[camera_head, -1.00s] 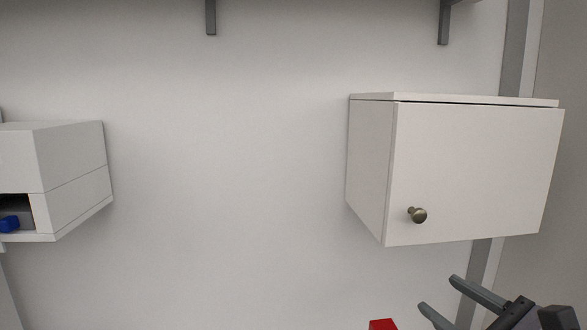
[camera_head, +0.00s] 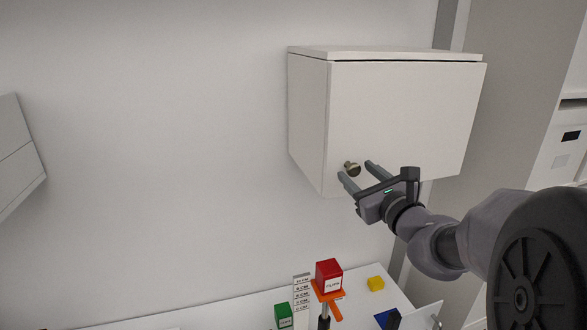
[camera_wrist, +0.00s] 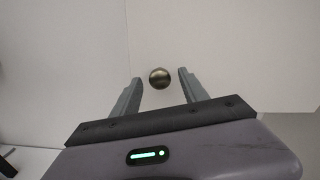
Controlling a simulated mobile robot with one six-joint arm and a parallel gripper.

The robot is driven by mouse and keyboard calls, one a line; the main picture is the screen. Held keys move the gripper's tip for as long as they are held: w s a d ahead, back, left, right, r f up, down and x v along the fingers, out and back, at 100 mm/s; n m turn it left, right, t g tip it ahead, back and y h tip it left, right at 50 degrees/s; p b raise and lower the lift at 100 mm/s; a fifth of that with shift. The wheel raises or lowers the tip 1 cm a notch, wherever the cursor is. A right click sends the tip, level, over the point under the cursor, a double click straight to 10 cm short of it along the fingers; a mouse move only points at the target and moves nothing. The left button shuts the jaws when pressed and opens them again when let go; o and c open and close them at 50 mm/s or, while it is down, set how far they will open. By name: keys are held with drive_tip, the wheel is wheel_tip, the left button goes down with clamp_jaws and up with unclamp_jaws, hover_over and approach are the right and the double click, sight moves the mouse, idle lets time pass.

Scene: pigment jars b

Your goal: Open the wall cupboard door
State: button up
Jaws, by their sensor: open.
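The white wall cupboard (camera_head: 308,110) hangs on the wall at the upper right of the head view. Its door (camera_head: 410,115) is closed or nearly so, with a thin dark line along its top edge. In the wrist view the knob (camera_wrist: 159,78) lies between the two fingertips, with a gap on both sides. I cannot tell how deep the fingers reach around it.
Below is a white table (camera_head: 240,312) with a red box (camera_head: 329,275), a green box (camera_head: 283,315), a yellow block (camera_head: 376,283) and a label stand (camera_head: 301,292). Another white cabinet (camera_head: 15,160) is at the left edge. The wall left of the cupboard is bare.

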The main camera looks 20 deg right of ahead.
drive_tip(key=shift+w, duration=0.25)
clamp_jaws()
idle(1.3)
